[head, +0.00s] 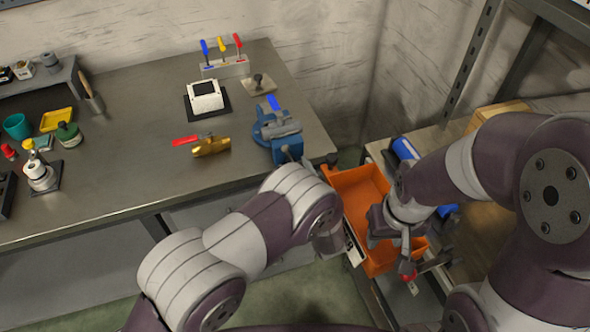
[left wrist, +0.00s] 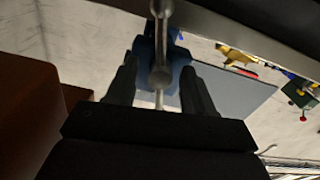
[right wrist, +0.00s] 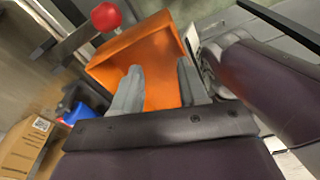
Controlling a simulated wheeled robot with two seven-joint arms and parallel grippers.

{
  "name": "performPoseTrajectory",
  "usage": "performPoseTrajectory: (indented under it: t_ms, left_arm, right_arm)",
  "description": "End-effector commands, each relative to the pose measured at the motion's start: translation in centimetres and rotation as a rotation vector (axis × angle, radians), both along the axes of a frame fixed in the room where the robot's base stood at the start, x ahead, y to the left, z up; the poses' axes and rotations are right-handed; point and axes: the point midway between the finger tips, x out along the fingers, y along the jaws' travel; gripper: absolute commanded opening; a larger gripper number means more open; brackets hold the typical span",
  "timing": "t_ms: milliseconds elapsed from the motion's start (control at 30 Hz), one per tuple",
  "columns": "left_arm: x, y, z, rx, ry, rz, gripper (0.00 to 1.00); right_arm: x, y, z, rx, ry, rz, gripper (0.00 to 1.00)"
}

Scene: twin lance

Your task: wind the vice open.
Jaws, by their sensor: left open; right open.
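The blue vice (head: 284,148) stands at the right front corner of the workbench, with a grey metal top. In the left wrist view the vice's blue body (left wrist: 148,52) shows behind a metal bar with rounded ends (left wrist: 160,78), which looks like its handle. My left gripper (left wrist: 158,65) is open, its fingers on either side of the bar in the picture; I cannot tell whether they touch it. In the head view my left fingers are hidden by the arm. My right gripper (right wrist: 159,66) is open and empty, in front of the orange bin (right wrist: 140,52).
The orange bin (head: 357,190) is between the workbench (head: 120,190) and a side shelf. A red knob (right wrist: 105,16) on a grey bar is near my right gripper. A yellow-brown object (head: 211,146) with a red handle and a white box (head: 204,102) stand left of the vice.

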Motion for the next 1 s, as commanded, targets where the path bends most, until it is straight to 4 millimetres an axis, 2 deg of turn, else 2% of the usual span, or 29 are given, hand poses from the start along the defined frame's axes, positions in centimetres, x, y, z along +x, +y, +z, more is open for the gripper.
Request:
performPoseTrajectory:
  t_ms: [300, 333, 467, 500, 633, 833, 1000]
  left_arm:
    - [0.36, 0.12, 0.03, 0.0, 0.0, 0.0, 0.53]
    - [0.36, 0.12, 0.03, 0.0, 0.0, 0.0, 0.46]
    - [0.35, 0.12, 0.03, 0.0, 0.0, 0.0, 0.04]
    - [0.34, 0.11, 0.03, 0.0, 0.0, 0.0, 0.0]
    - [0.34, 0.12, 0.04, 0.015, 0.005, 0.0, 0.0]
    - [0.34, 0.13, 0.06, 0.213, 0.069, 0.0, 0.0]
    - [0.34, 0.13, 0.04, 0.239, 0.077, 0.0, 0.0]
  right_arm:
    - [0.0, 0.0, -0.05, 0.0, 0.0, 0.0, 0.43]
    - [0.0, 0.0, -0.05, 0.0, 0.0, 0.0, 0.43]
    - [0.0, 0.0, -0.05, 0.0, 0.0, 0.0, 0.43]
    - [0.0, 0.0, -0.05, 0.0, 0.0, 0.0, 0.43]
    - [-0.01, 0.0, -0.04, 0.0, 0.0, 0.0, 0.43]
    - [0.0, 0.0, 0.11, 0.0, 0.0, 0.0, 0.43]
    - [0.0, 0.0, 0.09, 0.0, 0.0, 0.0, 0.43]
